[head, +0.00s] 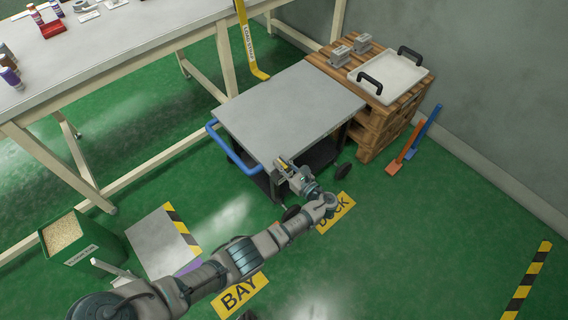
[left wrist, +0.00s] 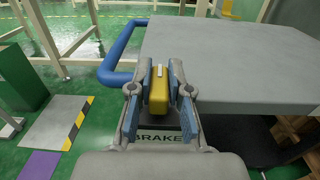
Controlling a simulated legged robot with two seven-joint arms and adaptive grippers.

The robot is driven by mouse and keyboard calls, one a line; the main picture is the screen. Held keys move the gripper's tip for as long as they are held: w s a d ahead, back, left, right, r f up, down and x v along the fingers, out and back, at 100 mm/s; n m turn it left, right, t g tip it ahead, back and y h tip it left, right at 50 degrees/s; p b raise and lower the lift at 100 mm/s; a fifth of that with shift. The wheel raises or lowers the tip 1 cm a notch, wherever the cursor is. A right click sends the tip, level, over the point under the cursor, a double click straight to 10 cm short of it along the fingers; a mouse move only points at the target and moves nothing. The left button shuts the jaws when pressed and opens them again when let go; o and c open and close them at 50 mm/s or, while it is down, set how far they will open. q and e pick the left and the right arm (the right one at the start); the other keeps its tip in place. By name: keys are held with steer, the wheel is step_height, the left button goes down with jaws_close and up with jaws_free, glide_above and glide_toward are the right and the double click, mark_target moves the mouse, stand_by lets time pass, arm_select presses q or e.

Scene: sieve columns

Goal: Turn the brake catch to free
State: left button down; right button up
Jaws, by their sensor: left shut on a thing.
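The brake catch (left wrist: 158,92) is a yellow upright piece at the edge of a grey-topped cart, above a plate marked BRAKE (left wrist: 158,138). My left gripper (left wrist: 160,100) has its two blue-padded fingers on either side of the catch and is shut on it. In the head view my left gripper (head: 284,166) reaches the cart's front edge and hides most of the catch. The cart (head: 290,110) has a flat, empty grey top and a blue push handle (head: 228,150) at its left end.
A wooden pallet stack (head: 375,130) with a white tray (head: 390,76) stands against the cart's far right end. A long workbench (head: 100,45) is at the upper left. A green grain bin (head: 80,240) stands lower left. Green floor at lower right is clear.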

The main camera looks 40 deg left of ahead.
arm_select(q)
steer(key=shift+w+r, duration=0.1)
steer(key=c, duration=1.1)
jaws_free()
steer(key=shift+d, duration=0.1)
steer(key=shift+d, duration=0.35)
steer(key=d, duration=1.1)
steer(key=shift+s+d, duration=0.15)
steer(key=shift+s, duration=0.15)
steer(key=shift+f, duration=0.2)
